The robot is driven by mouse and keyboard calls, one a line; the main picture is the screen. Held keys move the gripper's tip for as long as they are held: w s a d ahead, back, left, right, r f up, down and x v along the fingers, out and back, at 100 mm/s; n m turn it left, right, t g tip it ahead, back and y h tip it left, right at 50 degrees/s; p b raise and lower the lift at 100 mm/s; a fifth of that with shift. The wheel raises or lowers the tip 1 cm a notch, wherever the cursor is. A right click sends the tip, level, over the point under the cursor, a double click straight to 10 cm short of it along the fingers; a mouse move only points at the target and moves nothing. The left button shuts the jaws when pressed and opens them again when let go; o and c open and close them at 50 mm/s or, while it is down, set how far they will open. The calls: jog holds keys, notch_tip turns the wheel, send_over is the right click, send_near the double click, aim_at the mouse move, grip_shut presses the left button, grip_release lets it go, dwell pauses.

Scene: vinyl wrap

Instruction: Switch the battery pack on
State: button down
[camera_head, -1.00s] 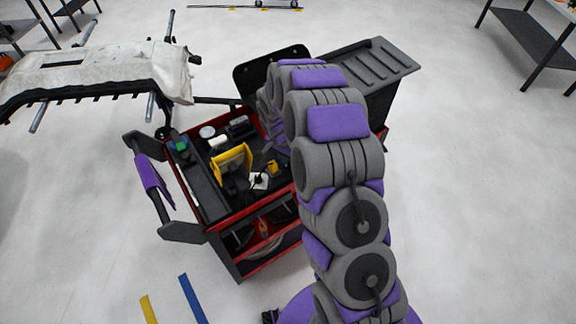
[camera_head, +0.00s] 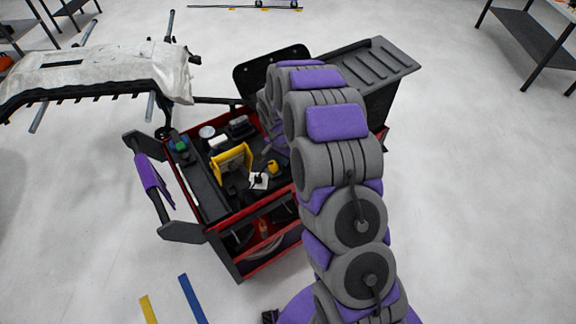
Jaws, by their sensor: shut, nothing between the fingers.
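My arm reaches over the red and black cart (camera_head: 252,213) and bends down into its top tray. My gripper (camera_head: 269,149) shows only small and dark at the tray's right side, partly hidden by my arm. It is shut and holds nothing. A yellow-framed dark device (camera_head: 232,160) stands upright in the tray, left of the gripper. A small yellow item (camera_head: 272,167) lies just below the gripper in the picture. A white square with a black part on it (camera_head: 258,181) lies nearby. I cannot tell which item is the battery pack, and no switch can be made out.
A green-topped item (camera_head: 180,146), a white roll (camera_head: 207,132) and dark boxes (camera_head: 239,126) crowd the tray. A grey bin (camera_head: 362,75) adjoins the cart at back right. A covered panel on a stand (camera_head: 110,70) is at left.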

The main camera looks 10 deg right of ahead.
jog(key=shift+f, duration=0.5)
dwell(0.4)
jog(key=shift+r+p, duration=0.7)
jog(key=shift+r, duration=2.75)
jog(key=shift+r, duration=0.15)
jog(key=s+r+n+g, duration=0.1)
jog(key=s+r+n, duration=0.4)
jog(key=s+r, duration=1.25)
jog(key=s+r+n+g, duration=0.1)
jog(key=s+n, duration=0.1)
jog(key=s, duration=1)
jog(key=s+r+n+g+y, duration=0.1)
jog(key=s+n, duration=0.1)
jog(key=s, duration=1)
jog(key=shift+s+r+n, duration=0.3)
jog(key=shift+r, duration=0.05)
